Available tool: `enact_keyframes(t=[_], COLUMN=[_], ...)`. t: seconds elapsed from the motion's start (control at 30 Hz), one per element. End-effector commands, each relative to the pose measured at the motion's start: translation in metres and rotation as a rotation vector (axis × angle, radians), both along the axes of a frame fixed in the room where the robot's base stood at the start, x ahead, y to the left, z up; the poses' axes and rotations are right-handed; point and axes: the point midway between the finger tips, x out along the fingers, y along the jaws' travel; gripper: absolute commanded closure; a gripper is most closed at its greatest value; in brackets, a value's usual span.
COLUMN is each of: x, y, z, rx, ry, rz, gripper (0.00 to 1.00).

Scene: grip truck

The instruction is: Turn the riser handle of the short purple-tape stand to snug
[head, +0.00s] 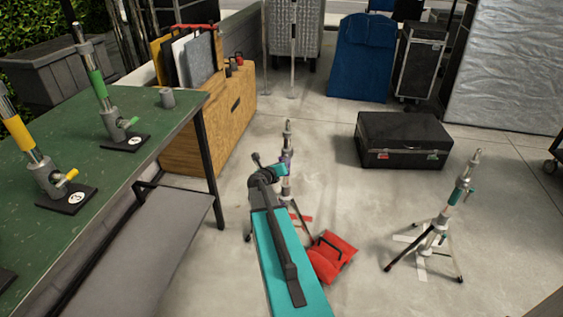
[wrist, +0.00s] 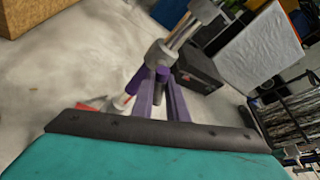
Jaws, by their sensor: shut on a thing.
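The short purple-tape stand (head: 286,159) stands upright on the concrete floor in the middle of the head view, its lower part partly hidden by my teal arm. In the wrist view the stand (wrist: 180,38) crosses at a slant, with a grey collar and purple tape. The riser handle (wrist: 162,73) is a small purple piece sticking out of the collar towards me. My gripper (wrist: 162,84) has its two fingers on either side of this handle and is shut on it. How tight the handle is cannot be told.
A red sandbag (head: 332,259) lies by the stand's base. Another stand with teal tape (head: 432,236) is at the right. A black case (head: 403,139) sits behind. The green table (head: 100,165) at the left holds two stands.

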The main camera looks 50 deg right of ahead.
Motion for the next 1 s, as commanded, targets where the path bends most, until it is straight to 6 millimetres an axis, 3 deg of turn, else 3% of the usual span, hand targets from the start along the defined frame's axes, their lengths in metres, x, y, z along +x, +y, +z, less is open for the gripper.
enact_keyframes(t=[1.0], x=[0.0003], y=[0.0012], z=[-0.0101], rx=[-0.487], ry=[0.791], rz=[-0.008], gripper=[1.0])
